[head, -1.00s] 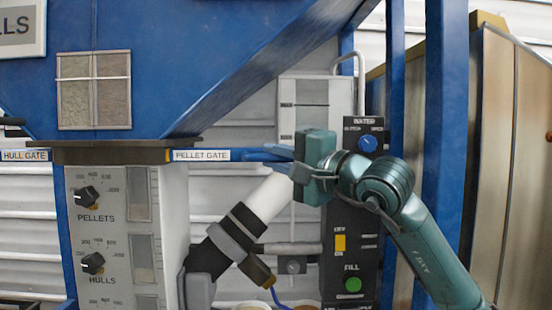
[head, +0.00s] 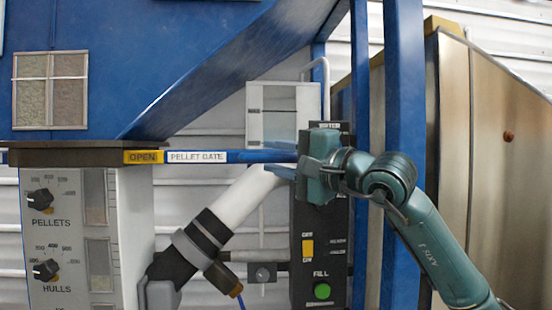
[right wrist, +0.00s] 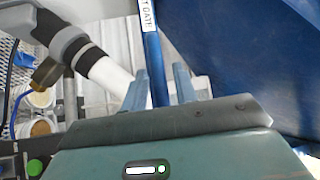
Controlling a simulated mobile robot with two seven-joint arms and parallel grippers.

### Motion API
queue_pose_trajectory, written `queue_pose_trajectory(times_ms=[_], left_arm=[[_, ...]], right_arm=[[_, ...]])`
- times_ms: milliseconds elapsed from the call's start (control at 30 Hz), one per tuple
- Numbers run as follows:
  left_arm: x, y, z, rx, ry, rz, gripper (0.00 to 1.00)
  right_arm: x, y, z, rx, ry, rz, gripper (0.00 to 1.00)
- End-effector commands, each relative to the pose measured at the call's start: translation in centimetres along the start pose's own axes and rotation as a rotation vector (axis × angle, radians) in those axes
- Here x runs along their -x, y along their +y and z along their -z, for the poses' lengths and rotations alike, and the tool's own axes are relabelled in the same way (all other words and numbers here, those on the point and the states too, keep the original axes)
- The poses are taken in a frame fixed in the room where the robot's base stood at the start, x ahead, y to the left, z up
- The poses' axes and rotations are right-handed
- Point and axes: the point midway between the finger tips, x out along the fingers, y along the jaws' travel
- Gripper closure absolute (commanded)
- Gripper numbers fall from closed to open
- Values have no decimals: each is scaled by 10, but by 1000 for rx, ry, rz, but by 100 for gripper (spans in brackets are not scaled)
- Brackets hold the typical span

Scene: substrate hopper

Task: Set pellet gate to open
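The pellet gate is a blue bar (head: 262,156) running right from under the hopper. It carries a white PELLET GATE label (head: 197,157), and left of that a yellow OPEN label (head: 144,157) shows beside the dark hopper outlet (head: 65,154). My right gripper (head: 284,170) is at the bar's right end, which it hides. In the right wrist view the bar (right wrist: 152,60) passes between the two fingers of my right gripper (right wrist: 160,82), with a visible gap beside it, so the gripper looks open around the bar. My left gripper is not in view.
A black control panel (head: 322,245) with a green FILL button stands behind my right arm. A blue post (head: 403,110) is close behind the arm. A white pipe (head: 243,197) slopes below the bar. The PELLETS and HULLS dial panel (head: 75,235) is at left.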

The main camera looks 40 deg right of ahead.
Motion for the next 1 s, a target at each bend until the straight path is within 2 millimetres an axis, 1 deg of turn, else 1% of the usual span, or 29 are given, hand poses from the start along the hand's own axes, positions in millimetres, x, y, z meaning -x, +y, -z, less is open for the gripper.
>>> queue_pose_trajectory(times_ms=[100, 300, 367, 467, 567, 600, 667, 900, 1000], left_arm=[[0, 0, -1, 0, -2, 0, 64], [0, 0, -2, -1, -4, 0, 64], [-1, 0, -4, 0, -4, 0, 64], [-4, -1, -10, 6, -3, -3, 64], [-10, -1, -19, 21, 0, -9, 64], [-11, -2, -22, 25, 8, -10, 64], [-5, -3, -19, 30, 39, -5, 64], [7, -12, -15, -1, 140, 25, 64], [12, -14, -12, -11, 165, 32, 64]], right_arm=[[0, 0, 0, 0, -1, 0, 64], [0, 0, -1, -1, -2, 1, 64], [3, 1, 0, 0, -1, 1, 64], [12, 4, 0, 0, 0, 1, 64], [31, 6, -1, 6, 1, 1, 64], [40, 7, 0, 4, 3, 1, 64], [53, 8, -1, 4, 2, -1, 64], [103, 6, -1, 0, 0, 2, 64], [117, 4, -1, 0, 0, 3, 64]])
